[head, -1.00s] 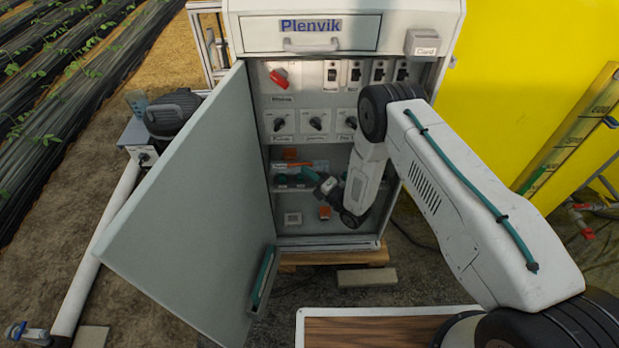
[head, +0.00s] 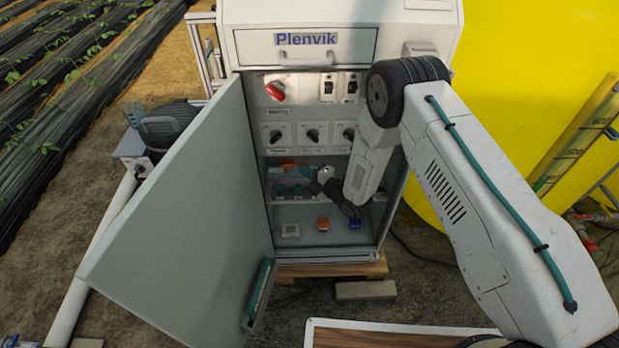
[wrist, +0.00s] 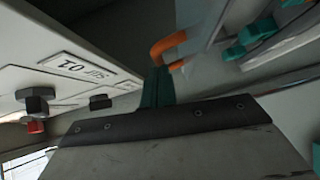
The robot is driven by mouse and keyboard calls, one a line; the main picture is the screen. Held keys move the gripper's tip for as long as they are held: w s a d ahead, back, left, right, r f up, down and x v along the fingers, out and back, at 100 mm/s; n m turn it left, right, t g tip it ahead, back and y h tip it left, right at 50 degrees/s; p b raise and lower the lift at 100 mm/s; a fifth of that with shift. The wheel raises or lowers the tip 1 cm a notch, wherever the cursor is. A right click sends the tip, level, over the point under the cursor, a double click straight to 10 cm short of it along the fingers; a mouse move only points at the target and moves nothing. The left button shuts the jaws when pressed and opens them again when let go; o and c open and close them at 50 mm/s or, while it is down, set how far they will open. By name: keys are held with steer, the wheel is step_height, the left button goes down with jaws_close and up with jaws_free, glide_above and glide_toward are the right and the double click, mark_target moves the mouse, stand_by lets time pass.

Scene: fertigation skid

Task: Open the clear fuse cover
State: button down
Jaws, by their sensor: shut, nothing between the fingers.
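The clear fuse cover (wrist: 197,24) shows in the wrist view as a see-through panel with an orange grip (wrist: 168,43) at its left edge. In the head view its orange grip (head: 288,164) is above the shelf inside the open cabinet. Teal fuse holders (wrist: 258,30) sit behind and right of the cover in the wrist view. My gripper (wrist: 156,86) has its teal fingers together and empty, just below the orange grip. I cannot tell whether they touch. In the head view my gripper (head: 311,174) is right of the grip, and my wrist hides part of the shelf.
The cabinet door (head: 180,215) stands wide open on the left. A panel of rotary switches (head: 312,135) is above the shelf. An orange block (head: 323,224) and a blue block (head: 355,223) are on the cabinet's lower part. A yellow tank (head: 510,90) stands at the right.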

steer(key=shift+w+a+r+m+h, duration=0.15)
steer(key=shift+w+r, duration=0.1)
steer(key=shift+w, duration=0.25)
steer(key=shift+w+d+r+m+h, duration=0.15)
steer(key=shift+w+r, duration=0.1)
steer(key=shift+w, duration=0.25)
steer(key=shift+a, duration=0.1)
steer(key=s+a+r+v, duration=0.1)
steer(key=r+v, duration=0.1)
steer(key=v, duration=1.1)
steer(key=shift+s+a, duration=0.3)
steer(key=shift+a, duration=0.05)
steer(key=shift+f, duration=0.1)
